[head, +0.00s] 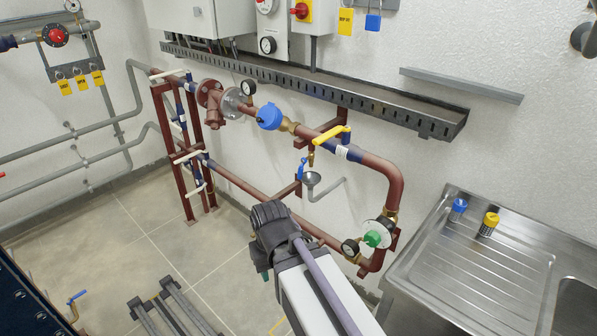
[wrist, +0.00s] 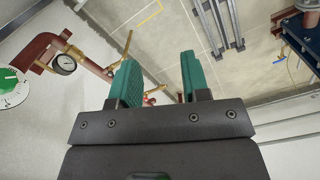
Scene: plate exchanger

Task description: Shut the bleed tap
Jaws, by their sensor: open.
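A small brass tap with a blue lever (head: 302,168) sits above a grey funnel (head: 312,178) under the main red-brown pipe; it is likely the bleed tap. Its lever looks steeply slanted, but I cannot tell whether the tap is open. My gripper shows in the wrist view (wrist: 158,62) with its two teal fingers apart and nothing clearly held. In the head view my wrist is in front of and below the funnel, and the fingers are mostly hidden. In the wrist view, small brass and red fittings show beyond the left finger, partly hidden; I cannot tell which they are.
A yellow lever (head: 331,135) stands on the pipe above. A green-knobbed valve (head: 377,239) and gauge (head: 350,247) are to the right of my wrist. The steel sink (head: 440,262) is at right. A cable tray (head: 320,83) runs along the wall.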

